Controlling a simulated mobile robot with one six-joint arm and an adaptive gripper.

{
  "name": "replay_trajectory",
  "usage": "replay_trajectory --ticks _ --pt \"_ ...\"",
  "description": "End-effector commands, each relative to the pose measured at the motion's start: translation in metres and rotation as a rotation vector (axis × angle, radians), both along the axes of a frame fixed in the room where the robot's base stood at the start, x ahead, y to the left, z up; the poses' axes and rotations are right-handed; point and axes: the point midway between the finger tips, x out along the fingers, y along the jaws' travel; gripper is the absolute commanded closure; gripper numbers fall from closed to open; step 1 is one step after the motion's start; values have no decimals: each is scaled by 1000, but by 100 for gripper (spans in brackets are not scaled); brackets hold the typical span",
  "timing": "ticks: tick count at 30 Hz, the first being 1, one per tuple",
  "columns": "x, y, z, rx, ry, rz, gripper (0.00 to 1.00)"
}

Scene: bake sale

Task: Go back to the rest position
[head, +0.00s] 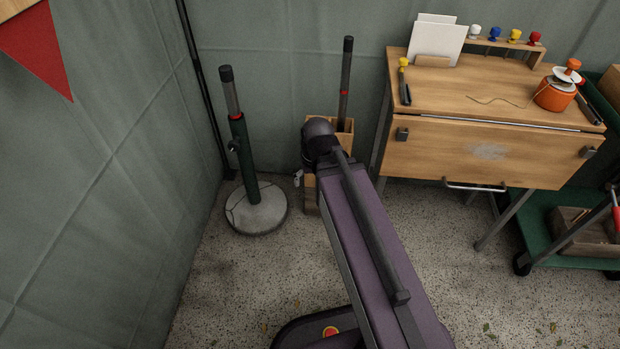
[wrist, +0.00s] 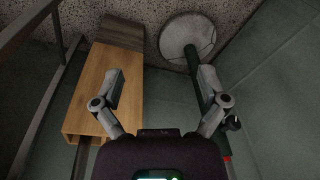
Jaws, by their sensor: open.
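My gripper (wrist: 161,82) is open in the wrist view, with its two grey fingers spread wide and nothing between them. Beyond the fingers I see a tall wooden box (wrist: 103,85) on the left and a parasol stand's round base (wrist: 187,38) on the right. The stand's green post (wrist: 191,62) runs close behind the right finger; I cannot tell whether they touch. In the head view my arm reaches forward to the corner, and its links hide most of the gripper.
In the head view, the parasol stand (head: 245,165) stands left of my arm, and the wooden box (head: 344,138) is partly behind it. A folding wooden desk (head: 470,150) and a green cart (head: 560,225) stand right. Grey walls enclose the left and back. Speckled floor (head: 235,285) is open in front.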

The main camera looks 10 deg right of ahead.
Motion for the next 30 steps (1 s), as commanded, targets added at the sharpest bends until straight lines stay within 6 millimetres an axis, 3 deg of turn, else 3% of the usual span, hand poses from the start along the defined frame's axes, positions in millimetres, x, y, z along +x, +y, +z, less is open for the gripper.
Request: replay_trajectory --ticks 13,20,30 --pt "-2 -3 0 -7 9 -8 7" --pt "-21 -23 4 -66 93 -79 7" --pt "-21 -23 56 -67 95 -79 7"
